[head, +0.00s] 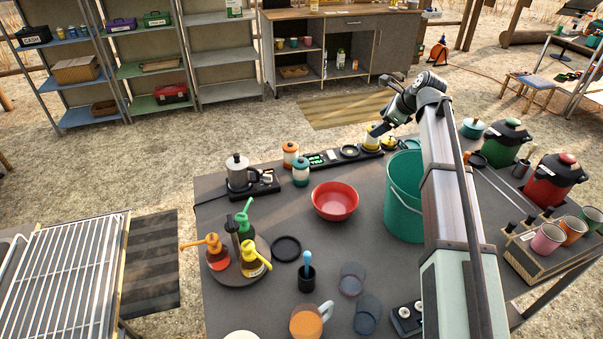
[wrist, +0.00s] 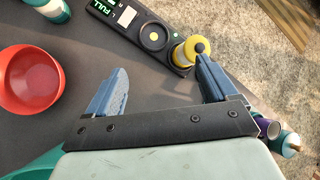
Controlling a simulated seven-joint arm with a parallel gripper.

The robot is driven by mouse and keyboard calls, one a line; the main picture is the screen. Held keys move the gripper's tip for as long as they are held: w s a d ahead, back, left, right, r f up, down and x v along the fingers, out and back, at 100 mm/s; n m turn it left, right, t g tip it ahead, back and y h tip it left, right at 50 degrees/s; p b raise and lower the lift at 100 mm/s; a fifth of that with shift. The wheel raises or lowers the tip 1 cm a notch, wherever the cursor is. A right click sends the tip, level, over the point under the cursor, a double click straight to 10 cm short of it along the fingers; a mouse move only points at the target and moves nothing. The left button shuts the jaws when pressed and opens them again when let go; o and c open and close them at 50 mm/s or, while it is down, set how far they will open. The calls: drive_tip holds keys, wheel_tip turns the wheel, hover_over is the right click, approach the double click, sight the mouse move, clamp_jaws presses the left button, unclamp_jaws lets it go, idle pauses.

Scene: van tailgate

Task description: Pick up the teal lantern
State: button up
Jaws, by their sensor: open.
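The teal lantern (head: 300,172), a small white-bodied canister with teal parts, stands upright on the table behind the red bowl, next to an orange one. A white-and-teal body that looks like it shows cut off at the top left of the wrist view (wrist: 50,8). My gripper (head: 384,128) is open and empty, well to the right of the teal lantern, at the far end of the black charging strip. In the wrist view its jaws (wrist: 161,68) are spread over table and strip. The right finger overlaps the edge of a yellow lantern (wrist: 186,54); contact cannot be told.
An orange lantern (head: 290,153) stands close beside the teal one. The black strip (head: 328,159) with a green display lies to its right. The red bowl (head: 335,201) is in front, a coffee pot (head: 238,172) to the left. A teal bucket (head: 402,205) stands beside my arm.

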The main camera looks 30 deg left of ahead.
sight(302, 159)
drive_tip(key=s+a+f+g+h, duration=0.2)
drive_tip(key=s+a+g, duration=0.2)
drive_tip(key=s+a, duration=1.15)
drive_tip(key=shift+m, duration=0.3)
drive_tip(key=x, duration=0.8)
drive_tip(key=shift+w+a+f, duration=0.15)
drive_tip(key=shift+f, duration=0.2)
drive_tip(key=shift+d+x, duration=0.2)
drive_tip(key=shift+x, duration=1.1)
drive_tip(key=shift+d+x, duration=0.2)
drive_tip(key=shift+x, duration=1.1)
drive_tip(key=shift+f, duration=0.1)
drive_tip(key=shift+c, duration=0.4)
drive_tip(key=c, duration=1.1)
